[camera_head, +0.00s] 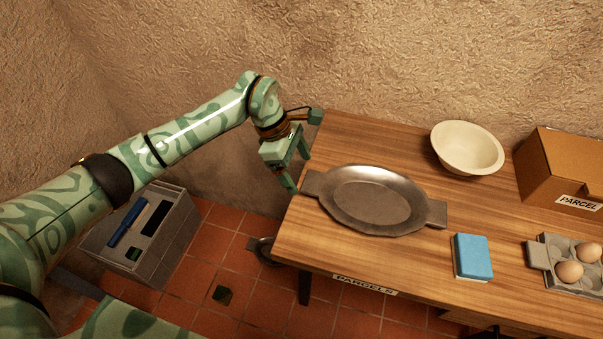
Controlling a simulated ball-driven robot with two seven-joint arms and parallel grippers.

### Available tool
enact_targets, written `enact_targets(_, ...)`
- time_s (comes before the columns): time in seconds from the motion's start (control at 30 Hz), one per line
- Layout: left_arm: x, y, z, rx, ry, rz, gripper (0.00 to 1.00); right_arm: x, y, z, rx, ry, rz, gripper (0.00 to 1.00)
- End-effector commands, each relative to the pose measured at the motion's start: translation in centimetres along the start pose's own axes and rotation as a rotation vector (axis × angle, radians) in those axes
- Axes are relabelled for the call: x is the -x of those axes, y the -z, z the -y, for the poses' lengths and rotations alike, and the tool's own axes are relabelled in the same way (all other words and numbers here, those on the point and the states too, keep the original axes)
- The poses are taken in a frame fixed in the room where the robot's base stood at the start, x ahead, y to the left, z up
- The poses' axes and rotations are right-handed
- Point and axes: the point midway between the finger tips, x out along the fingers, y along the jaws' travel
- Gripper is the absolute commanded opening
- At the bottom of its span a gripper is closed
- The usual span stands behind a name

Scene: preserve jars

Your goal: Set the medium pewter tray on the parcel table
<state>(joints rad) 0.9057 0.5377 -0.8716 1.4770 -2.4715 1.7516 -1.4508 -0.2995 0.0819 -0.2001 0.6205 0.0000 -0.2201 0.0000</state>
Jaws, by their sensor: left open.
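The pewter tray (372,198), an oval grey metal tray with a handle at each end, lies flat on the wooden parcel table (330,252), near its left end. The table carries a "PARCELS" label on its front edge. My left gripper (301,172) is open and empty, with its fingers at the table's left edge. It is just left of the tray's left handle and appears apart from it. My right gripper is not in view.
A cream bowl (467,148) stands behind the tray. A cardboard parcel box (562,165), a blue block (472,257) and an egg carton (547,253) with eggs are to the right. A grey box (140,238) stands on the tiled floor at left. The table's front left is clear.

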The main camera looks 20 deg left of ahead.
Motion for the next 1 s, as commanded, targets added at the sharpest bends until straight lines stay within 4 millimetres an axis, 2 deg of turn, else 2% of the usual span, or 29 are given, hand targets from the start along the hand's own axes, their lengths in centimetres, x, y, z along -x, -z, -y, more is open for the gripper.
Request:
enact_targets(0.03,1.8,-0.1,-0.1,-0.001,-0.007,-0.003,0.83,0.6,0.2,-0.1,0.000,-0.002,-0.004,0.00)
enact_targets(0.2,5.6,-0.1,-0.1,0.000,-0.005,-0.002,0.83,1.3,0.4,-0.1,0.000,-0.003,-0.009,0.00)
enact_targets(0.4,8.2,0.0,0.0,0.001,-0.002,-0.001,0.83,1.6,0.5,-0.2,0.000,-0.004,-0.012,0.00)
enact_targets(0.83,8.6,-0.1,-0.2,0.016,-0.007,0.011,0.83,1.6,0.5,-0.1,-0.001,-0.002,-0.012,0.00)
enact_targets(0.93,8.7,-1.2,-1.4,0.103,-0.049,0.091,0.83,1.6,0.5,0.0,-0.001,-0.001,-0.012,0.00)
enact_targets(1.0,8.8,-2.9,-3.0,0.237,-0.082,0.238,0.83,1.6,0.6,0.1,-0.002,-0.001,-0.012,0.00)
